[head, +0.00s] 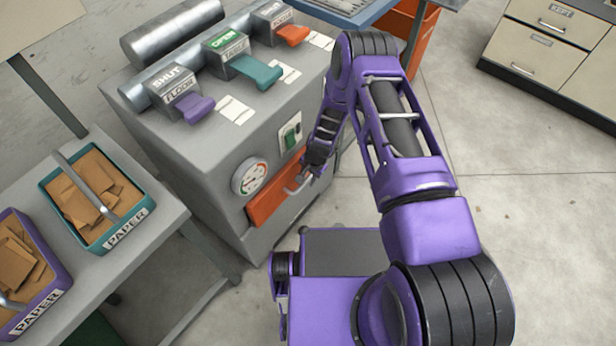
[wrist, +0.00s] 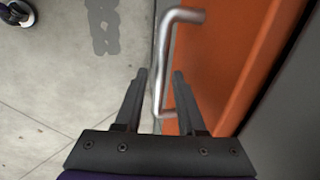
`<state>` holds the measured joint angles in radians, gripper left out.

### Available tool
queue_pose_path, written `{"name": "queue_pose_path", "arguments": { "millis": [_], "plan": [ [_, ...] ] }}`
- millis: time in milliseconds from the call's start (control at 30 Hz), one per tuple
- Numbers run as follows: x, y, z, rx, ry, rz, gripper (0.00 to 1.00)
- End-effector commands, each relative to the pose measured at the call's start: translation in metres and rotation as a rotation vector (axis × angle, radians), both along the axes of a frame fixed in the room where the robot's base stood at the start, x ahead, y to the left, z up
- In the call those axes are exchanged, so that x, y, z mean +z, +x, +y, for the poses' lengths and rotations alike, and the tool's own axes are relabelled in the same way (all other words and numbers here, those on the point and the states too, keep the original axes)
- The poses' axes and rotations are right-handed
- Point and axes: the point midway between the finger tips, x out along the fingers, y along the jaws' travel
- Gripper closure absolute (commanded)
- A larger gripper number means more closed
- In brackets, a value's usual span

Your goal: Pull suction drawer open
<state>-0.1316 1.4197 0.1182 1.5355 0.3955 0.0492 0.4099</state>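The orange drawer front (head: 270,207), which I take as the suction drawer, is low on the front of the grey machine (head: 205,155). It looks about flush with that face. Its bent metal handle (head: 294,189) sticks out from it. My gripper (head: 313,172) is at the right end of the drawer, close to the handle. In the wrist view my gripper (wrist: 159,75) has its two dark fingers apart, with the handle (wrist: 162,65) between them in the picture. I see no clear contact. The orange front (wrist: 225,50) lies just right of the fingers.
A round gauge (head: 250,178) and a green switch (head: 291,133) are above the drawer. Levers labelled SHUT (head: 193,105), OPEN (head: 258,72) and SHUT (head: 291,33) line the top. Bins of paper (head: 115,235) stand on a bench at left. Floor (head: 530,215) to the right is clear.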

Motion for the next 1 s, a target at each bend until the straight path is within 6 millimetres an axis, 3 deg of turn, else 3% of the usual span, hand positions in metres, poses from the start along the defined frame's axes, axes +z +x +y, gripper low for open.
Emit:
{"name": "queue_pose_path", "arguments": {
  "millis": [33,200,1000],
  "plan": [
    [0.0001,0.0,0.0,0.0,0.0,0.0,0.72],
    [0.0002,0.0001,-0.0001,0.0,0.0,0.0,1.0],
    [0.0004,0.0,-0.0002,0.0,0.0,0.0,1.0]
  ]
}}
